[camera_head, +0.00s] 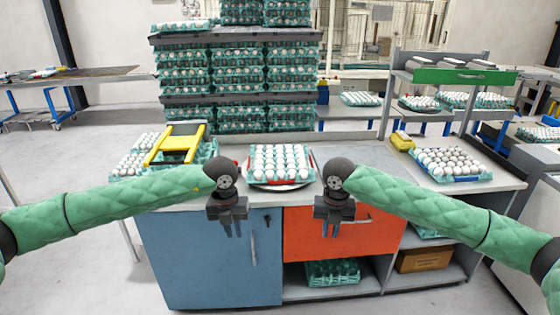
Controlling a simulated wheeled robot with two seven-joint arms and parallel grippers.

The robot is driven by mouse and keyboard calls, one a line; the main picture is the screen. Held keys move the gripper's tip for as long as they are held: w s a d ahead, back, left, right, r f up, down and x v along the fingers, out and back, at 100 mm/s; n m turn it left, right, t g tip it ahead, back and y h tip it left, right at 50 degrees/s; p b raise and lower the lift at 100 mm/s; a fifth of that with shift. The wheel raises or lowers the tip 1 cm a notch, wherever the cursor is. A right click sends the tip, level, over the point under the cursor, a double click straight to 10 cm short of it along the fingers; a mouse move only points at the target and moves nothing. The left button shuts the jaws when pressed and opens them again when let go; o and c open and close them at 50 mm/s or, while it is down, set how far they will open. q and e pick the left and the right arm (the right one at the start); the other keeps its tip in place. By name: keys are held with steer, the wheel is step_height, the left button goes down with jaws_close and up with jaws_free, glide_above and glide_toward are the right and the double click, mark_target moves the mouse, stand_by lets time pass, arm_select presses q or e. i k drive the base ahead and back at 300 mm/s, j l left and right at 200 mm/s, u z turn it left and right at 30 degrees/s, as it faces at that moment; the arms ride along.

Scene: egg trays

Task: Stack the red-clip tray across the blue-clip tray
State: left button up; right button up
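A green tray full of white eggs (281,180) sits on a round metal plate on the counter, between my two arms. My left gripper (232,232) hangs in front of the counter, left of and below the middle tray, open and empty. My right gripper (330,230) hangs in front of the orange drawer, right of and below the middle tray, open and empty. Neither touches a tray.
A yellow frame (176,142) rests over egg trays at the counter's left end. Tall stacks of egg trays stand on a rack (200,97) behind. A yellow box (402,140) sits behind the right tray. The counter between the middle and right trays is clear.

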mark_target(449, 159)
steer(key=i, duration=1.8)
